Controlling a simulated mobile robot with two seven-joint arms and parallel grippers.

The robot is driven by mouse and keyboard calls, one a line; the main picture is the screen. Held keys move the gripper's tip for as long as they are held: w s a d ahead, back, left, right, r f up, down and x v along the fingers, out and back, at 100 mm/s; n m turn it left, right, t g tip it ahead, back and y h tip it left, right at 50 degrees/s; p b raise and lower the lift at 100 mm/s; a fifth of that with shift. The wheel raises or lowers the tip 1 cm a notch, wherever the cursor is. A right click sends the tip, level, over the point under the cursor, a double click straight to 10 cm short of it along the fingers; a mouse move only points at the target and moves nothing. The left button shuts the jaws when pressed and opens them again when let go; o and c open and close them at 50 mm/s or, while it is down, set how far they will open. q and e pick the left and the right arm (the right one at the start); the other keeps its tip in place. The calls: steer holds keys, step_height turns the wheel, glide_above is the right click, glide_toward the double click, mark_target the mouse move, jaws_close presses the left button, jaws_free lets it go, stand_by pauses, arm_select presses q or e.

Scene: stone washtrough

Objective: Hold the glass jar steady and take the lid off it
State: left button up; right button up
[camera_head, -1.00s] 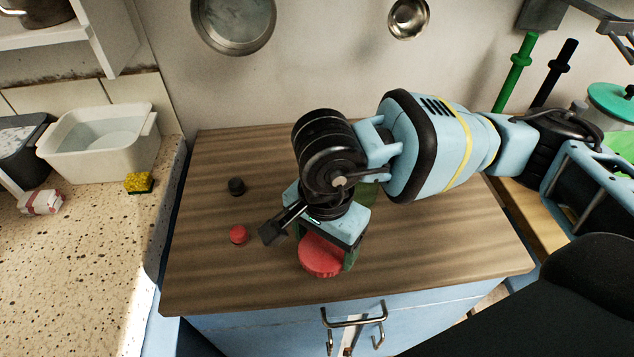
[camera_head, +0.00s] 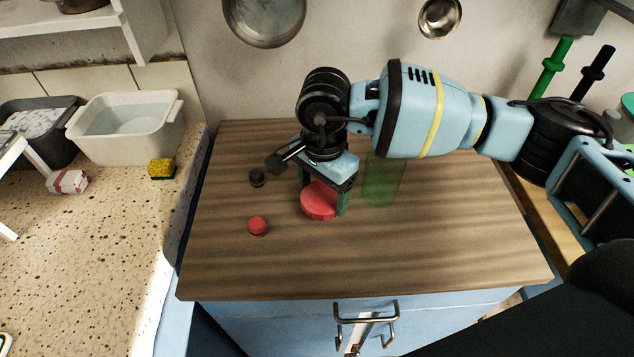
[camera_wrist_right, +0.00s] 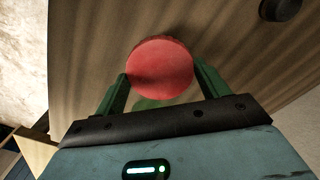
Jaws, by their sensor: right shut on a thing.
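The glass jar (camera_head: 383,182) is green and see-through. It stands upright on the wooden worktop, partly hidden behind my right forearm. The red round lid (camera_head: 319,201) is apart from the jar, to its left in the head view. My right gripper (camera_head: 322,204) points down and is shut on the lid, with a green finger at each side. In the right wrist view the lid (camera_wrist_right: 160,67) sits between the fingertips, with a patch of green below it. I cannot tell how high the lid is above the worktop. My left gripper is not in view.
A small red knob-like piece (camera_head: 258,225) and a small black one (camera_head: 257,178) lie left of the gripper on the worktop (camera_head: 400,250). Its front is clear. On the left counter are a white basin (camera_head: 125,130) and a yellow sponge (camera_head: 162,169).

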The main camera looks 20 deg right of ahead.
mark_target(316, 185)
steer(key=shift+w+f, duration=0.2)
steer(key=shift+w, duration=1.85)
steer(key=shift+w, duration=0.1)
steer(key=shift+w+d, duration=0.1)
steer(key=shift+w, duration=0.15)
step_height(316, 185, down, 3)
steer(key=shift+f, duration=0.2)
steer(key=shift+s+f, duration=0.1)
steer(key=shift+f, duration=0.1)
steer(key=o, duration=1.1)
steer(key=shift+c, duration=0.2)
